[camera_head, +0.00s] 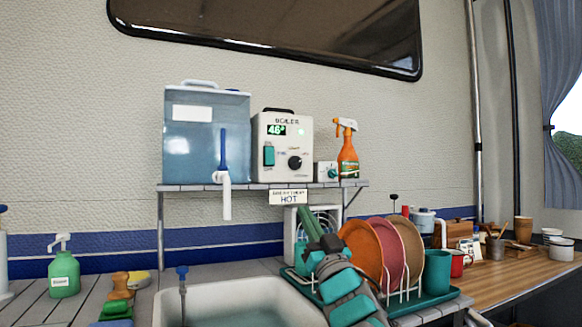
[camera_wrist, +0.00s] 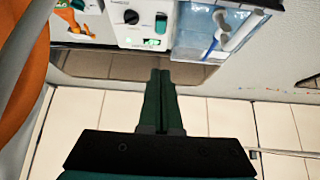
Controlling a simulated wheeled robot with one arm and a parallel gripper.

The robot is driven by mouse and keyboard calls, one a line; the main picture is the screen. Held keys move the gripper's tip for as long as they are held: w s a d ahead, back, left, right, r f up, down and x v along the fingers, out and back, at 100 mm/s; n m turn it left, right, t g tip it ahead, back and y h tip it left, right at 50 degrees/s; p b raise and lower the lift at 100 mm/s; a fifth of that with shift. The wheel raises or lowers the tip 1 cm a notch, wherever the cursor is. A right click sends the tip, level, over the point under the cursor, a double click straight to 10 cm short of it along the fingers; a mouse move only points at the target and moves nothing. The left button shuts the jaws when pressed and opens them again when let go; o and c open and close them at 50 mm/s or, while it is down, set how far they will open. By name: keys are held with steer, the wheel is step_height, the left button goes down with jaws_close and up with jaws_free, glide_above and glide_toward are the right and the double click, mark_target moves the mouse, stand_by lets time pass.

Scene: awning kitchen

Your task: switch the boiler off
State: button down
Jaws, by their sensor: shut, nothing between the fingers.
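The boiler (camera_head: 282,147) is a white box on the shelf above the sink. Its front has a lit display reading about 46°, a lit green light, a teal rocker switch (camera_head: 269,156) at left and a black knob (camera_head: 295,162) at right. My gripper (camera_head: 304,212) is shut and empty, below the shelf and near the dish rack, apart from the boiler. In the wrist view the boiler (camera_wrist: 142,28) appears upside down at the top, with the switch (camera_wrist: 161,23) visible. The closed fingers (camera_wrist: 160,75) point toward it.
A blue water tank (camera_head: 206,140) with a tap stands left of the boiler. A small dial box (camera_head: 326,172) and orange spray bottle (camera_head: 348,152) stand right. The shelf edge (camera_head: 250,186) carries a HOT sign (camera_head: 288,197). Plates (camera_head: 362,248) stand beside my arm; the sink (camera_head: 235,290) lies below.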

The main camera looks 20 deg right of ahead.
stand_by(0.4)
steer(key=p, duration=0.3)
glide_toward(270, 158)
step_height(270, 158, up, 5)
steer(key=shift+w+a+f, duration=0.1)
steer(key=shift+w+f, duration=0.1)
steer(key=shift+w, duration=0.6)
steer(key=shift+w+d+f, duration=0.1)
steer(key=shift+w+f, duration=0.1)
steer(key=shift+w, duration=0.55)
steer(key=shift+w+a+f, duration=0.1)
steer(key=shift+w+f, duration=0.15)
steer(key=shift+w, duration=0.55)
